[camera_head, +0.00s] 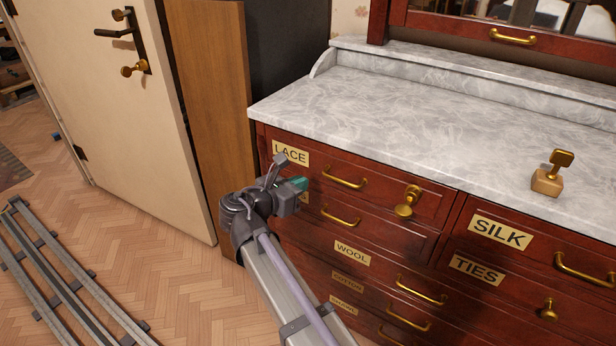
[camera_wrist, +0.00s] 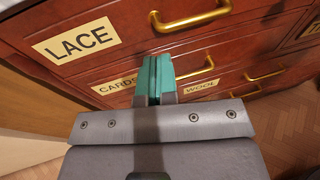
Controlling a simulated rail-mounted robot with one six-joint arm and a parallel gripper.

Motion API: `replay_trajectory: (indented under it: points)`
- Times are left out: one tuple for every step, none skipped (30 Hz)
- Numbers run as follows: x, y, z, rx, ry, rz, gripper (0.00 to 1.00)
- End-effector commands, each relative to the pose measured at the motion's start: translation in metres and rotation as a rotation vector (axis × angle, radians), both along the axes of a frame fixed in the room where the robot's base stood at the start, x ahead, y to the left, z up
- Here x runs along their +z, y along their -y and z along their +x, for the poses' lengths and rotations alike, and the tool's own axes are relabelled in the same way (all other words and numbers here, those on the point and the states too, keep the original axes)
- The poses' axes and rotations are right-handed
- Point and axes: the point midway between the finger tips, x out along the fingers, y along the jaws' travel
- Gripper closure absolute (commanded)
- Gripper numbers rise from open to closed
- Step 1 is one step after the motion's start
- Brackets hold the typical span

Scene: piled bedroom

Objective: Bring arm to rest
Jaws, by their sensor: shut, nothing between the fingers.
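My gripper (camera_head: 300,184) is in front of the upper left of a red-brown dresser, near the drawer labelled LACE (camera_head: 290,153). In the wrist view its teal fingertips (camera_wrist: 154,78) are together with nothing between them. They overlap the dresser front in the picture, beside the CARDS label (camera_wrist: 114,87); whether they touch it I cannot tell. My arm reaches up from the bottom of the head view.
Brass handles (camera_head: 345,178) stick out from the drawers. A cream door (camera_head: 120,120) stands at left. Rails (camera_head: 60,275) lie on the parquet floor.

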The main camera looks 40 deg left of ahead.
Motion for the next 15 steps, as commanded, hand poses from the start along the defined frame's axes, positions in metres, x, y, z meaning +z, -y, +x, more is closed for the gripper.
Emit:
replay_trajectory:
  points:
    - [0.007, 0.000, -0.017, 0.004, 0.000, 0.000, 1.00]
    - [0.008, 0.000, -0.025, 0.004, 0.000, 0.000, 1.00]
    - [0.010, -0.001, -0.037, 0.004, 0.000, -0.001, 1.00]
    - [0.012, -0.001, -0.045, 0.004, 0.000, 0.000, 1.00]
    - [0.013, -0.001, -0.052, 0.003, 0.000, 0.000, 1.00]
    - [0.015, -0.001, -0.061, 0.003, 0.000, 0.000, 1.00]
    - [0.016, -0.001, -0.067, 0.003, 0.000, 0.000, 1.00]
    - [0.016, -0.002, -0.072, 0.002, 0.000, 0.000, 1.00]
    - [0.017, -0.002, -0.077, 0.002, 0.000, 0.000, 1.00]
    - [0.017, -0.002, -0.081, 0.002, 0.000, 0.000, 1.00]
    - [0.017, -0.002, -0.083, 0.001, 0.000, 0.000, 1.00]
    - [0.017, -0.002, -0.085, 0.001, 0.000, 0.000, 1.00]
    - [0.018, -0.002, -0.087, 0.000, 0.000, 0.000, 1.00]
    - [0.017, -0.002, -0.087, 0.000, 0.000, 0.000, 1.00]
    - [0.017, -0.002, -0.087, 0.000, 0.000, 0.000, 1.00]
